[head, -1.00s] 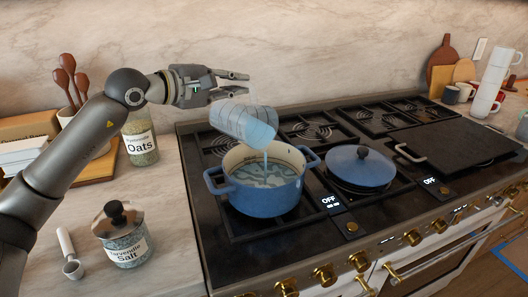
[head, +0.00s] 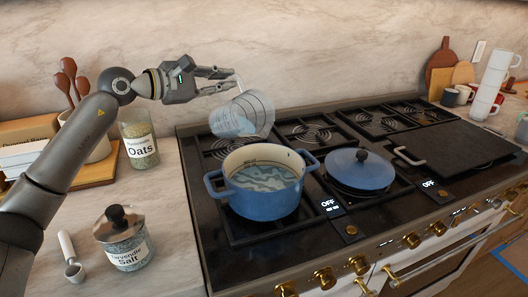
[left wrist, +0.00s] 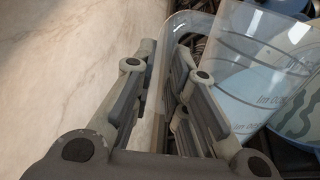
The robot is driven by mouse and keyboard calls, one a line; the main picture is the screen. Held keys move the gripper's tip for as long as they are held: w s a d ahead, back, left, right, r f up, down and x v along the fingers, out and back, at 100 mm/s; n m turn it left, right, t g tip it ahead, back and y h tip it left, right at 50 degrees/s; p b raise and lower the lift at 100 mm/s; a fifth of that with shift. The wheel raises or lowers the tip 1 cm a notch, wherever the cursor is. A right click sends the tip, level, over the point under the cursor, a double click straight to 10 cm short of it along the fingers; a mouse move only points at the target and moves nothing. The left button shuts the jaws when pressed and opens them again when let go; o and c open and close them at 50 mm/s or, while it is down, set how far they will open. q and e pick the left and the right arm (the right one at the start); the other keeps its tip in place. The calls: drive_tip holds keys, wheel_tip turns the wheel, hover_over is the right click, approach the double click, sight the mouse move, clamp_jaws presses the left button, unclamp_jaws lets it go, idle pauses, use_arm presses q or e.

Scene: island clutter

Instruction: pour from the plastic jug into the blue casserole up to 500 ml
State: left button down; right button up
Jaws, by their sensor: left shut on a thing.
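My left gripper (head: 232,80) is shut on the handle side of the clear plastic jug (head: 256,103) and holds it tilted above the back of the blue casserole (head: 265,203). Some pale blue liquid lies in the lower left part of the jug, and no stream falls from it. The casserole stands open on the front left burner, with rippled, bluish liquid inside and dark marks on its inner wall. In the left wrist view the fingers (left wrist: 160,85) close at the jug's handle, and its wall (left wrist: 240,45) shows volume marks. My right gripper is out of view.
A blue lid (head: 360,170) lies right of the casserole, and a black griddle (head: 460,145) is farther right. An oats jar (head: 140,145), a salt jar (head: 126,245) and a scoop (head: 70,258) stand or lie on the left counter.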

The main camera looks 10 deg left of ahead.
use_arm(q)
drive_tip(key=shift+w+a+r+n, duration=0.1)
drive_tip(key=shift+w+a+n, duration=0.35)
drive_tip(key=shift+a+n, duration=0.25)
drive_tip(key=shift+d, duration=0.1)
drive_tip(key=shift+w+a+f+n+h, duration=0.15)
drive_tip(key=shift+a+f+n+h, duration=0.15)
drive_tip(key=shift+n, duration=0.25)
drive_tip(key=shift+w+a+f+n+h, duration=0.15)
drive_tip(key=shift+f+n, duration=0.2)
drive_tip(key=shift+n, duration=0.2)
drive_tip(key=shift+w+a+f+n+h, duration=0.15)
drive_tip(key=shift+a+f+n+h, duration=0.15)
drive_tip(key=shift+n, duration=0.3)
drive_tip(key=shift+r, duration=0.1)
